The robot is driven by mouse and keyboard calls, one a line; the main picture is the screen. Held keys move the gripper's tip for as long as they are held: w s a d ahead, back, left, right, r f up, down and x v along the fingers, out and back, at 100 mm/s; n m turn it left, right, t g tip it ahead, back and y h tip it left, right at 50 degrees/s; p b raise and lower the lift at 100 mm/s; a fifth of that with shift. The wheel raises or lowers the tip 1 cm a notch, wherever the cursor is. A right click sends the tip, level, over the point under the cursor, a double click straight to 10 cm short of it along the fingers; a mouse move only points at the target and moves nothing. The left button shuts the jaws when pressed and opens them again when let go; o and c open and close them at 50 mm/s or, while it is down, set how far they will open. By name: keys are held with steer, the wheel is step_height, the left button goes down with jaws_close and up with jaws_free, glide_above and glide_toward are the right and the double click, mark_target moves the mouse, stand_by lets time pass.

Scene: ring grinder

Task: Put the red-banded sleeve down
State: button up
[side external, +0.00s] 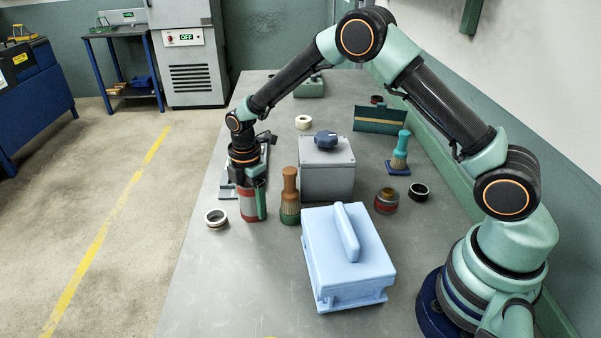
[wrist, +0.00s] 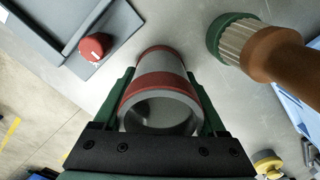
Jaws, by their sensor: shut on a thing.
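The red-banded sleeve (wrist: 161,83) is a grey hollow cylinder with a red band at each end. In the wrist view it sits between the two green fingers of my gripper (wrist: 161,100), with its open near end facing the camera. In the side view my gripper (side external: 251,189) points down and is shut on the sleeve (side external: 247,207), which is upright and partly hidden by a finger. The sleeve's lower end is at or just above the grey bench; I cannot tell whether it touches.
A brown-handled brush (side external: 290,196) stands close right of the sleeve. A loose ring (side external: 216,218) lies to its left, near the bench edge. A grey box with a blue knob (side external: 327,168) and a light blue handled box (side external: 348,258) stand further right. Bare bench lies in front.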

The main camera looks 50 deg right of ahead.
steer(key=o, duration=1.3)
steer(key=shift+f, duration=0.1)
steer(key=s+d+r+m+t, duration=0.1)
steer(key=s+r+m, duration=0.1)
steer(key=r, duration=0.8)
steer(key=s+d+r+m, duration=0.1)
steer(key=s+r+m, duration=0.1)
steer(key=r, duration=0.7)
steer(key=shift+s+d+r+m+t, duration=0.75)
steer(key=shift+s+d+r+m, duration=0.15)
steer(key=shift+s+m, duration=1.65)
steer(key=shift+s+d+r+m+t, duration=0.85)
steer(key=shift+s+m, duration=1.25)
steer(key=shift+s, duration=0.8)
steer(key=shift+s+d+r+m+t, duration=0.7)
steer(key=shift+s+d+r+m, duration=0.2)
steer(key=shift+s+m, duration=1.65)
steer(key=shift+s, duration=0.15)
